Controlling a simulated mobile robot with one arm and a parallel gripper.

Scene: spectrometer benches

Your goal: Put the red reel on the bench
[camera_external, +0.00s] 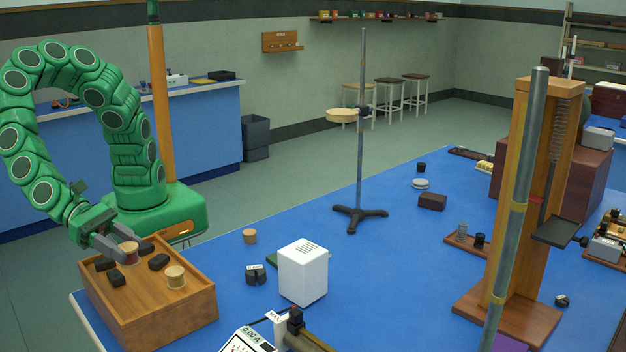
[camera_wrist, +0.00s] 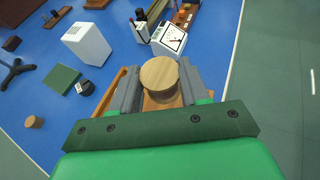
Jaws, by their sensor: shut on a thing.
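The red reel (camera_external: 129,254) has wooden ends and a red middle. My gripper (camera_external: 124,250) is shut on it, at or just above the wooden tray (camera_external: 160,325); I cannot tell whether the reel touches the tray's floor. The bench (camera_external: 235,306) has a blue top and lies to the right of the tray.
The tray also holds a cream reel (camera_external: 175,277) and several black blocks (camera_external: 158,262). Blue surface is free before the stand (camera_external: 360,214).

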